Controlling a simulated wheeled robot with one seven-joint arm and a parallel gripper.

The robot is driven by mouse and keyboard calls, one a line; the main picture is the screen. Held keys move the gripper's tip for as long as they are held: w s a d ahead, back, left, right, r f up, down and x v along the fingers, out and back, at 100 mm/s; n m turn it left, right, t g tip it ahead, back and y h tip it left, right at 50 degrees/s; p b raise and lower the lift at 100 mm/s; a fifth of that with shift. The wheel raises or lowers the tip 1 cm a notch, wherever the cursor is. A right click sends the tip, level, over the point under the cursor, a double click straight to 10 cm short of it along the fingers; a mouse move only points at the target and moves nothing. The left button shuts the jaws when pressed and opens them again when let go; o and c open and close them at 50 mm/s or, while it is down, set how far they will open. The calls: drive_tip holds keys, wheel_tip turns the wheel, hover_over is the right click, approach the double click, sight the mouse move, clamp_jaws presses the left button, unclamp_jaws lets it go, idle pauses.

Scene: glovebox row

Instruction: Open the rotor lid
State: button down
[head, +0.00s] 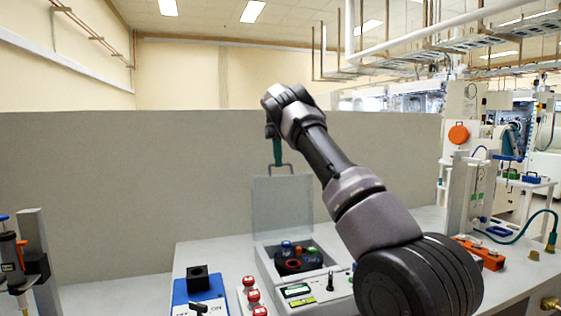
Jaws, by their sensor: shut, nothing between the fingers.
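A see-through grey lid (283,208) stands upright at the back edge of a white boxy device (268,262). A thin dark handle (291,167) is on the lid's top edge. Below the lid, the device's opening shows a dark rotor with a red middle (294,264) and blue and green caps around it. My gripper (278,164) points down with its teal fingers shut, right at the handle in the picture. I cannot tell whether they touch it. Nothing shows between the fingers.
A blue-based block (196,285) and red buttons (251,296) are left of the device. The device front has a small display (297,290) and a black lever (330,281). A grey partition (110,200) stands behind. An orange item (483,253) lies at right, partly behind my arm.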

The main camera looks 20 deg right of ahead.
drive_tip(key=shift+w, duration=0.25)
idle(0.4)
